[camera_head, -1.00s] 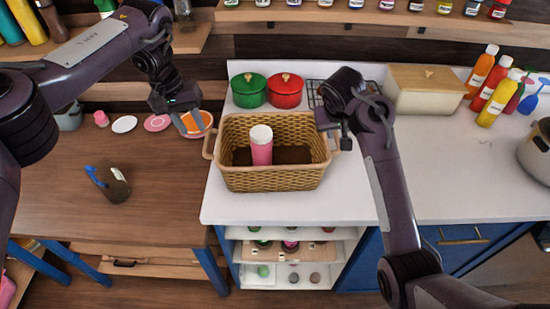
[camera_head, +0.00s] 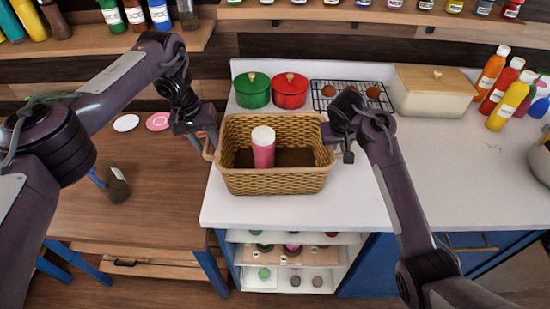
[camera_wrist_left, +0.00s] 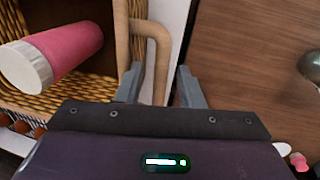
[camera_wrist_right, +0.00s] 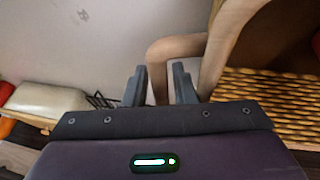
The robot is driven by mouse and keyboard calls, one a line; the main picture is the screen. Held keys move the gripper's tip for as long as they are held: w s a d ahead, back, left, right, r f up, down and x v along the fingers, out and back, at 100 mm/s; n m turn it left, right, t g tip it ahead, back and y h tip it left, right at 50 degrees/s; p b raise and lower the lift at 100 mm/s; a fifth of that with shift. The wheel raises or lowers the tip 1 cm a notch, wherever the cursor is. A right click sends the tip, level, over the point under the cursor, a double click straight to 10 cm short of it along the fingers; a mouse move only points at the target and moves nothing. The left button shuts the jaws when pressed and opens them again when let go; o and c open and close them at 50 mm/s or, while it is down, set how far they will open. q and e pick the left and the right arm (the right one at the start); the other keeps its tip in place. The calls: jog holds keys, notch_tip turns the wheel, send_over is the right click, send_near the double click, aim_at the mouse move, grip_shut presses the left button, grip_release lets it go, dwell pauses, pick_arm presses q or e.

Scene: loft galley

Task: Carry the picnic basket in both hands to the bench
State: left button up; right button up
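The picnic basket (camera_head: 275,180), woven with a handle at each end, stands on the white counter. A pink bottle with a white lid (camera_head: 264,150) is upright inside it; it also shows in the left wrist view (camera_wrist_left: 65,50). My left gripper (camera_head: 207,143) is at the left handle (camera_wrist_left: 155,40). Its fingers (camera_wrist_left: 160,82) are open on either side of the handle, with gaps showing. My right gripper (camera_head: 343,150) is at the right handle (camera_wrist_right: 180,45). That handle passes between its fingers (camera_wrist_right: 158,80); I cannot tell whether they press on it.
A green pot (camera_head: 252,92), a red pot (camera_head: 290,92), a wire rack (camera_head: 345,105) and a cream bin (camera_head: 430,95) stand behind the basket. Bottles (camera_head: 500,90) are at the back right. The wooden table (camera_head: 150,210) on the left holds a dark mug (camera_head: 117,187) and small plates (camera_head: 126,123).

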pick_arm(q)
jog(key=shift+s+d+f, duration=0.1)
jog(key=shift+s+f, duration=0.05)
jog(key=shift+f, duration=0.5)
pick_arm(e)
jog(key=shift+w+f, duration=0.2)
jog(key=shift+f, duration=0.35)
jog(key=shift+d, duration=0.1)
pick_arm(q)
jog(key=shift+c, duration=0.4)
pick_arm(e)
jog(key=shift+c, duration=0.4)
pick_arm(q)
jog(key=c, duration=0.5)
pick_arm(e)
grip_shut()
pick_arm(q)
grip_shut()
